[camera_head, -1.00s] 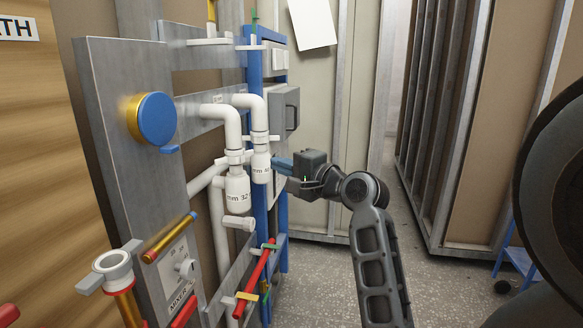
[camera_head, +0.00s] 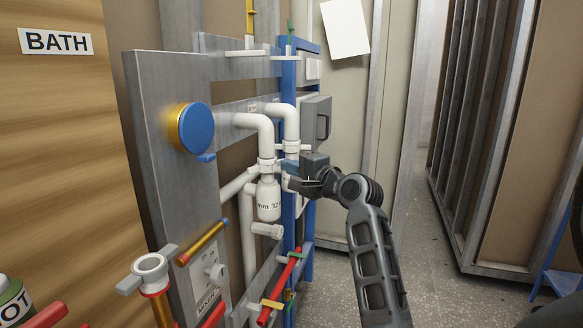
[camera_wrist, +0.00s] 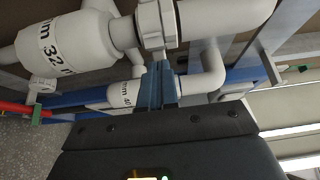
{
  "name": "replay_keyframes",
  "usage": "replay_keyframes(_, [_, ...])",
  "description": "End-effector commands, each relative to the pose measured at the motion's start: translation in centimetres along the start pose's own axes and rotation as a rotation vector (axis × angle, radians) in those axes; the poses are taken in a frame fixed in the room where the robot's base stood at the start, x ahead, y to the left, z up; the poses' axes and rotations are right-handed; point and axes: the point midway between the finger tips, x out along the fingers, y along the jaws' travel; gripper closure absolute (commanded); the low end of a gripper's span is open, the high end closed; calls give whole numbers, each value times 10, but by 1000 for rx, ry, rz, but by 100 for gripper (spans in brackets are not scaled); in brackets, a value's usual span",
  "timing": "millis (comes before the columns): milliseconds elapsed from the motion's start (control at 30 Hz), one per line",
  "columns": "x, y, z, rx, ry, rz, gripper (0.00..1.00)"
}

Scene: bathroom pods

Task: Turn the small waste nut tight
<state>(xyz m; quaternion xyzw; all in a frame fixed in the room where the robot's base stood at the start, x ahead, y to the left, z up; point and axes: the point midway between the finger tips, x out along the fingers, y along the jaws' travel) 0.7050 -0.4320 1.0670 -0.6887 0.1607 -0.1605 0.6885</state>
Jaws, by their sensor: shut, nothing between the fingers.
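The front white trap (camera_head: 268,198), marked "mm 32", hangs under a bent white pipe. A white collar nut (camera_head: 266,165) joins them; I take it as the small waste nut. A second white trap is mostly hidden behind my gripper, with its upper collar (camera_head: 291,148) showing. My gripper (camera_head: 287,167) is shut and empty, its blue fingers just right of the front nut. In the wrist view, the fingers (camera_wrist: 159,68) reach the lower edge of the ribbed nut (camera_wrist: 156,24). I cannot tell if they touch it.
A blue upright (camera_head: 289,80) and a grey box (camera_head: 316,120) stand behind the traps. Red pipes (camera_head: 280,290) run below. The floor (camera_head: 425,265) to the right is clear.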

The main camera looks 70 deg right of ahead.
Motion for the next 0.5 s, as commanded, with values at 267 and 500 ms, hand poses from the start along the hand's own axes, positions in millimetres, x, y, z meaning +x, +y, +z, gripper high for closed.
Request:
replay_keyframes(267, [2,0,-2,0,-53,1,100])
replay_keyframes(500, [5,1,-4,0,-102,0,100])
